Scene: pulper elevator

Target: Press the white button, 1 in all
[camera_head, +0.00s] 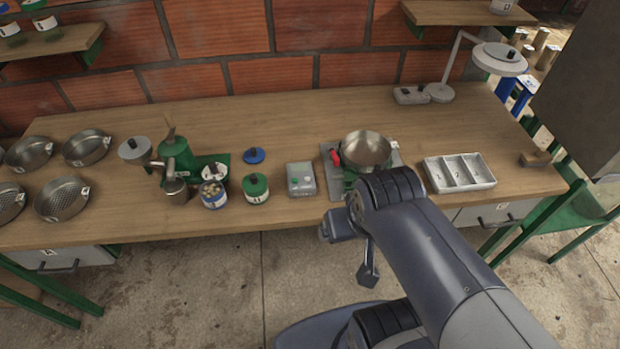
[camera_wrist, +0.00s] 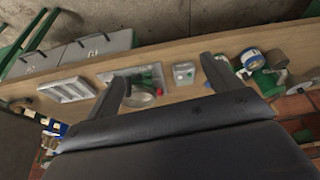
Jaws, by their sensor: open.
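A small grey control box (camera_head: 301,179) sits near the front edge of the table, left of the pan. Small green marks show on its top, but I cannot make out a white button on it. The box also shows in the wrist view (camera_wrist: 184,73), between the fingers and nearer the right one. My gripper (camera_head: 348,253) is open and empty, in front of the table edge and to the lower right of the box, apart from it. Both fingers show in the wrist view (camera_wrist: 164,68).
A metal pan (camera_head: 367,149) on a green stand is right of the box, partly behind my arm. A white divided tray (camera_head: 459,173) stands further right. A green-labelled tin (camera_head: 256,188) is close left of the box. A lamp (camera_head: 499,58) stands at the back.

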